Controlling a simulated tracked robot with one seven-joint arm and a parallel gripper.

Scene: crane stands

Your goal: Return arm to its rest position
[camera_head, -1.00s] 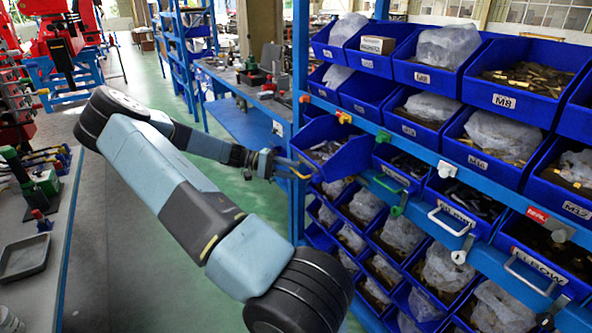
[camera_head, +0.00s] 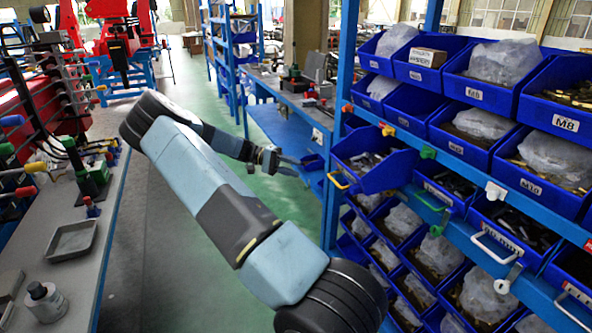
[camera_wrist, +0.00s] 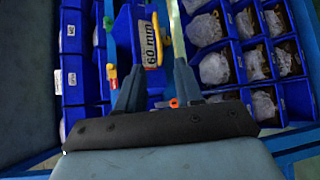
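My arm stretches from the lower right of the head view across the aisle. My gripper (camera_head: 300,167) is at its far end, in front of the shelf rack. Its two fingers are apart with nothing between them. A blue bin (camera_head: 362,168) with a yellow handle (camera_head: 339,181) sticks out from the rack to the right of my gripper, with a small gap between fingertips and handle. In the wrist view, this bin's "60 mm" label (camera_wrist: 151,45) shows beyond and between my two fingers (camera_wrist: 157,78).
The blue rack (camera_head: 340,110) with several bins fills the right side. Another bench (camera_head: 290,105) stands behind my gripper.

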